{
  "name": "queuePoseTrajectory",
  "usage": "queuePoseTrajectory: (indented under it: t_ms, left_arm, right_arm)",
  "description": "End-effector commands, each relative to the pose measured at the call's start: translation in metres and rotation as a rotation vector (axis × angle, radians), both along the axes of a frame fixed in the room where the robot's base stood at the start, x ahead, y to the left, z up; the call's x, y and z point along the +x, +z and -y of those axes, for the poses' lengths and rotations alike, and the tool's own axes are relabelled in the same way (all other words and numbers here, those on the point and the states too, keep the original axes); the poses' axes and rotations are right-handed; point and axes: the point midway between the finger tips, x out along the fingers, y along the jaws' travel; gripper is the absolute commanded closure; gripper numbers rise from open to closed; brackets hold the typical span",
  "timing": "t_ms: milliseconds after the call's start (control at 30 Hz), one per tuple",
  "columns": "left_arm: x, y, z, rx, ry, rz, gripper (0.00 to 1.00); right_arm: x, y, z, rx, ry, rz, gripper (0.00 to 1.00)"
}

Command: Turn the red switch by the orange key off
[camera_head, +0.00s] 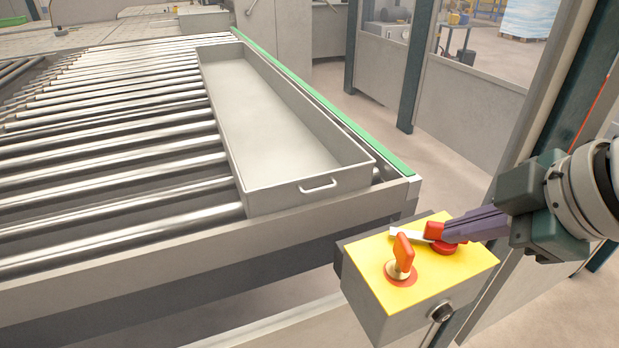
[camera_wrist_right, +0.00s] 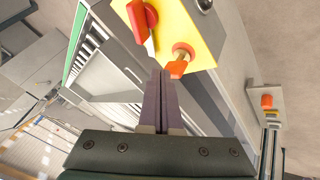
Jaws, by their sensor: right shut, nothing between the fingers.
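A yellow-topped control box (camera_head: 450,275) stands at the lower right of the head view. On it is the orange key (camera_head: 403,252), upright on a red ring. Behind and right of the key is the red switch (camera_head: 444,247), with a pale lever (camera_head: 407,235) pointing left. My right gripper (camera_head: 447,231) reaches in from the right, its purple fingers shut and empty at the switch. In the right wrist view the fingertips (camera_wrist_right: 161,74) appear beside the pale lever and the key (camera_wrist_right: 180,62); contact is unclear. The switch (camera_wrist_right: 142,16) shows above them. My left gripper is out of view.
A roller conveyor (camera_head: 110,150) fills the left, carrying a long grey tray (camera_head: 275,190) with a handle. A green rail (camera_head: 330,105) edges it. Grey panels with dark posts (camera_head: 415,70) stand behind. A black knob (camera_head: 441,311) sticks out of the box's front.

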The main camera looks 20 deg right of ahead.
Motion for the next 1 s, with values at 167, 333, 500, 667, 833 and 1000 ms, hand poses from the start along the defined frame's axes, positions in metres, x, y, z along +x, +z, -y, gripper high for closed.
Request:
queuePoseTrajectory:
  t_ms: [167,333,500,667,833,1000]
  left_arm:
    - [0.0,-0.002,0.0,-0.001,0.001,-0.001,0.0]
    - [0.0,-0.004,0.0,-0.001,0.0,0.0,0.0]
    - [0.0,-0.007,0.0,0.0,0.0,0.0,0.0]
    - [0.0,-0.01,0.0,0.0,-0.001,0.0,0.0]
    - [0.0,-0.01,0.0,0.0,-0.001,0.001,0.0]
    - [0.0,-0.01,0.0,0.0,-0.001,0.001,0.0]
  right_arm:
    - [0.012,-0.016,-0.001,0.003,-0.004,0.0,1.0]
    - [0.03,-0.04,-0.005,0.003,-0.003,0.0,1.0]
    - [0.046,-0.062,-0.006,0.001,-0.001,0.0,1.0]
    - [0.055,-0.074,-0.008,0.001,0.0,0.001,1.0]
    - [0.058,-0.079,-0.008,0.0,0.0,0.0,1.0]
    - [0.059,-0.079,-0.008,0.0,0.001,-0.001,1.0]
